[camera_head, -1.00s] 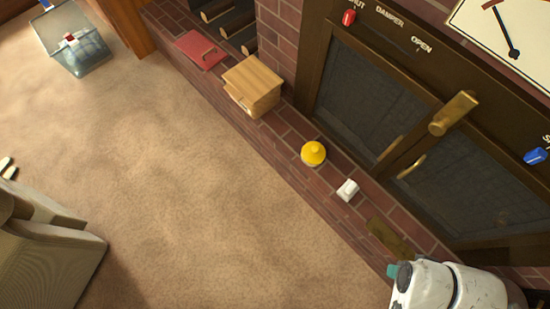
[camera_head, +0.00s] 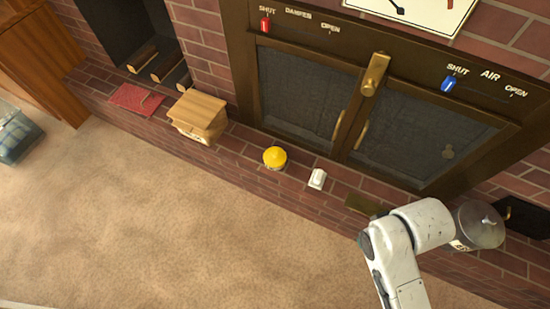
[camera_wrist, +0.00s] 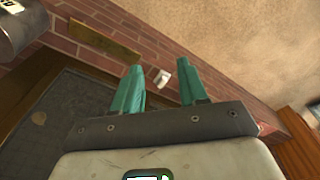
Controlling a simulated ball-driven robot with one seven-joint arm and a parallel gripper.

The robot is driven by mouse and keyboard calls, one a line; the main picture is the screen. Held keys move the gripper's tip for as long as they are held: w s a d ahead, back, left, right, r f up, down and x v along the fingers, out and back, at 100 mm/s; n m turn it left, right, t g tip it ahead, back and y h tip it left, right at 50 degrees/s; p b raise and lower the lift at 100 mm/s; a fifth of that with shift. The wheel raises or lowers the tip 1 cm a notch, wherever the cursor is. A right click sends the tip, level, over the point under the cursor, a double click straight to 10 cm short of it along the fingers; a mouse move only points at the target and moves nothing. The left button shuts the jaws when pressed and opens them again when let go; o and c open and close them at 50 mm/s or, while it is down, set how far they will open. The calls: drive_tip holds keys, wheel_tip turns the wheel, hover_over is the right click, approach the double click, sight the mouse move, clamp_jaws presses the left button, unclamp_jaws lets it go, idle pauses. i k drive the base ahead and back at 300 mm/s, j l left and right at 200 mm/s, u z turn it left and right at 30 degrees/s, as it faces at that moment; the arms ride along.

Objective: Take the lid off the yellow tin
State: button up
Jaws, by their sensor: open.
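The yellow tin (camera_head: 274,158) stands on the brick hearth ledge in the head view, left of a small white object. Its yellow top with a knob faces up and looks seated on the tin. My gripper (camera_wrist: 161,82) shows in the wrist view with its two teal fingers apart and nothing between them. In the head view my white arm is at the lower right, well to the right of the tin, and the fingers are hidden there. I cannot make out the tin in the wrist view.
On the ledge are a white switch-like object (camera_head: 317,179), a wooden box (camera_head: 199,116), a red flat item (camera_head: 136,99) and a brass plate (camera_head: 366,205). A metal pot (camera_head: 478,226) is at the right. Fireplace doors (camera_head: 300,90) stand behind. The carpet (camera_head: 180,240) in front is clear.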

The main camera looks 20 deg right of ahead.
sight(274, 157)
drive_tip(key=i+l+u, duration=0.15)
drive_tip(key=i+l, duration=0.15)
drive_tip(key=i, duration=0.2)
drive_tip(key=i+l+u, duration=0.15)
drive_tip(key=i+l, duration=0.25)
drive_tip(key=i, duration=0.1)
